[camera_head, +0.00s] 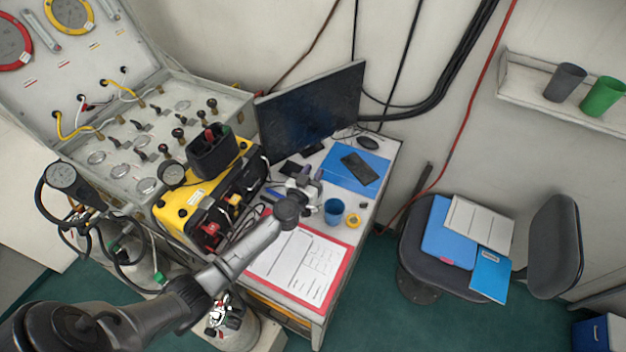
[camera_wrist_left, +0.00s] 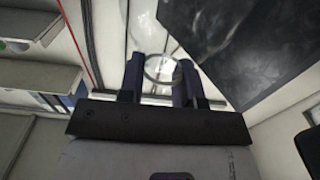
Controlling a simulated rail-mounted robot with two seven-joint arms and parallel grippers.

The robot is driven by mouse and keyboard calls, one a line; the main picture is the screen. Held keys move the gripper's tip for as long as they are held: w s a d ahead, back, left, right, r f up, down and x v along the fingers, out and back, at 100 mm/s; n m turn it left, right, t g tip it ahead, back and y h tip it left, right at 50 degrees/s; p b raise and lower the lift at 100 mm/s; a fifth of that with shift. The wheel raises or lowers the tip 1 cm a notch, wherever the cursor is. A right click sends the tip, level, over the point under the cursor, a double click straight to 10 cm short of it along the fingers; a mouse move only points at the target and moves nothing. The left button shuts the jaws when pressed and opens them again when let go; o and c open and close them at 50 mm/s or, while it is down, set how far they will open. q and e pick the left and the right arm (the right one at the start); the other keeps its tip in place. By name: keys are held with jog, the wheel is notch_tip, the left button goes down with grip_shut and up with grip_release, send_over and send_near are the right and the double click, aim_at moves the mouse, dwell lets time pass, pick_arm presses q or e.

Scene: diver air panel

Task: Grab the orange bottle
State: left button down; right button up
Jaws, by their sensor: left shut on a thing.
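My left gripper (camera_head: 308,186) is over the desk, in front of the monitor. In the left wrist view its two dark fingers (camera_wrist_left: 160,82) are closed on a clear, rounded, glass-like thing (camera_wrist_left: 161,66). The held thing looks see-through and not orange, and I cannot tell if it is a bottle. In the head view the gripper mostly hides it. I can make out no orange bottle for sure in either view. My right gripper is not in view.
The desk holds a blue cup (camera_head: 333,212), a small yellow ring (camera_head: 353,220), a red-edged clipboard (camera_head: 300,262) and a blue folder (camera_head: 345,160). The monitor (camera_head: 310,105) stands close behind my gripper. A yellow case (camera_head: 180,213) is to the left. A chair (camera_head: 425,262) stands at right.

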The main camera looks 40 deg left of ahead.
pick_arm(q)
jog(key=shift+f+b, duration=0.35)
jog(key=shift+f, duration=0.5)
jog(key=shift+r, duration=0.1)
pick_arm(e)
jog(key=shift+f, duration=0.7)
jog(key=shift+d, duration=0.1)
pick_arm(q)
jog(key=c, duration=1.3)
grip_release()
jog(key=shift+f, duration=0.2)
jog(key=o, duration=0.5)
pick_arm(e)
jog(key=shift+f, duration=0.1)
pick_arm(q)
jog(key=shift+r, duration=0.1)
